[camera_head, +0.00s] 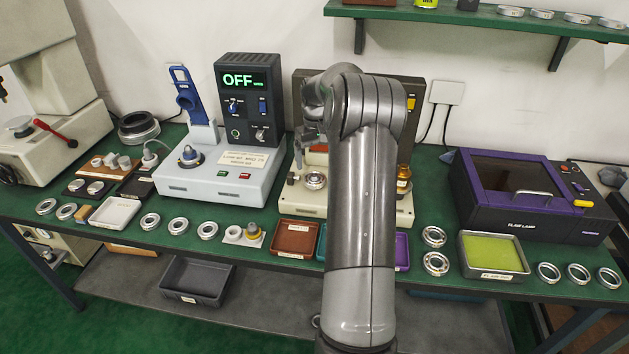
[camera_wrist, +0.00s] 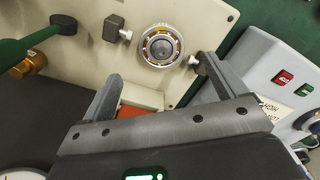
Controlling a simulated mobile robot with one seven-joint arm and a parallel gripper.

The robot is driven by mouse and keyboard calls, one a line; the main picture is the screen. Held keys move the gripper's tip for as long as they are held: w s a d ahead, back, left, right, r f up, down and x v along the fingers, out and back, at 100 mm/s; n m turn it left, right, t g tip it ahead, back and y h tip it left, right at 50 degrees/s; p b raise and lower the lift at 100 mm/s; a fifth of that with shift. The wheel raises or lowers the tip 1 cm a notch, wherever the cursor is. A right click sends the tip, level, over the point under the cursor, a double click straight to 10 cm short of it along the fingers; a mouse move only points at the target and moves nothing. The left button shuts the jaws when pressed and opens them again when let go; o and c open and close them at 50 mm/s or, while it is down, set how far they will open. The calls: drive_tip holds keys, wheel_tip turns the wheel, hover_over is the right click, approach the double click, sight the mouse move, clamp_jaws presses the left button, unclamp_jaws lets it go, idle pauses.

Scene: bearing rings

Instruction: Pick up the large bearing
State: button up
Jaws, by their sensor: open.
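A bearing (camera_wrist: 161,47) with a steel ring and visible balls sits on a round seat of a cream machine plate, ahead of my gripper in the wrist view. It also shows in the head view (camera_head: 315,180), just left of my arm. My gripper (camera_wrist: 160,68) is open and empty, its fingers apart on either side below the bearing and not touching it. In the head view my gripper (camera_head: 303,150) is partly hidden by my arm, above the cream machine. Two more bearings, one upper (camera_head: 434,237) and one lower (camera_head: 436,263), lie right of my arm.
A blue-grey device (camera_head: 220,185) with an OFF display stands left of the cream machine (camera_head: 290,203). A purple box (camera_head: 530,195) and a tray with a yellow-green pad (camera_head: 493,255) are at right. Several rings line the front edge. A shelf (camera_head: 480,12) hangs above.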

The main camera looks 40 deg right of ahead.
sight(315, 176)
wheel_tip(315, 176, down, 7)
drive_tip(key=shift+a+f, duration=0.1)
drive_tip(key=shift+f, duration=0.05)
idle(0.4)
drive_tip(key=shift+c, duration=0.4)
